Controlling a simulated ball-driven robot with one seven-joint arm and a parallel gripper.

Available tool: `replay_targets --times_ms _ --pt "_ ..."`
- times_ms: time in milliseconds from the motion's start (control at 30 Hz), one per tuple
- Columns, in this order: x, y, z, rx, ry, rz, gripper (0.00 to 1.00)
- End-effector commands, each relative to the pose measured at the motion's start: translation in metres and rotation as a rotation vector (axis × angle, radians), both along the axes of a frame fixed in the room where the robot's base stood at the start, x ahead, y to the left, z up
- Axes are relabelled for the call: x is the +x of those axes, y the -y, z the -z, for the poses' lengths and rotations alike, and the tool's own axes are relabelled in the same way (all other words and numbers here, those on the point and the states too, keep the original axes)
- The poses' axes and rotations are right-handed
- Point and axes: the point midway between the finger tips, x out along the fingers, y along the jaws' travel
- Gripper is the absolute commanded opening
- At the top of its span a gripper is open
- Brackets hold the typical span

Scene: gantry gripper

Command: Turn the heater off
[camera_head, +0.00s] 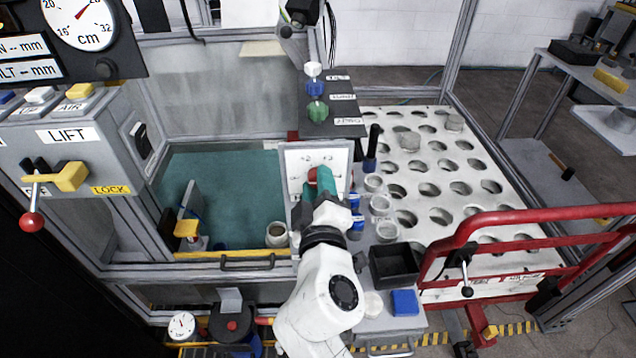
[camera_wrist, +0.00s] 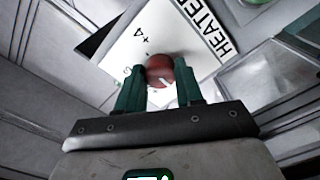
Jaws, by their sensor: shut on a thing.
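The heater panel (camera_head: 301,158) is a white plate with small markings, facing me near the middle of the head view. The wrist view shows the same panel (camera_wrist: 130,45) with the word HEATER and a "+4" mark. A round red knob (camera_head: 312,174) sits on the panel; it also shows in the wrist view (camera_wrist: 160,68). My gripper (camera_head: 322,180) has its green fingers closed on the sides of the knob, as the wrist view (camera_wrist: 160,88) shows. The fingers and my arm hide part of the knob and the panel's lower right. The knob's exact setting is hard to read.
A control box (camera_head: 60,150) with a LIFT label and yellow lever stands at left. A white perforated table (camera_head: 430,165) lies to the right, behind a red rail (camera_head: 530,215). Blue-lidded jars, a black bin (camera_head: 393,265) and a blue block (camera_head: 404,303) crowd the right of my arm.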

Motion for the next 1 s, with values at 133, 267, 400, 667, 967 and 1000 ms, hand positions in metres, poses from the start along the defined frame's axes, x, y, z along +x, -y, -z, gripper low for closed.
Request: replay_targets --times_ms 133,267,400,667,967,1000 --pt "-0.0004 -0.0008 0.001 -0.025 -0.002 -0.001 0.06" --pt "-0.0004 -0.0009 0.0012 -0.032 -0.001 -0.002 0.06" --pt "-0.0005 -0.0011 0.0013 -0.032 -0.002 -0.003 0.06" --pt "-0.0004 -0.0011 0.0012 -0.031 -0.002 -0.003 0.46" --pt "-0.0001 -0.0004 0.0004 -0.029 -0.001 -0.001 0.61" --pt "-0.0001 -0.0004 0.0004 -0.029 -0.001 -0.001 0.61"
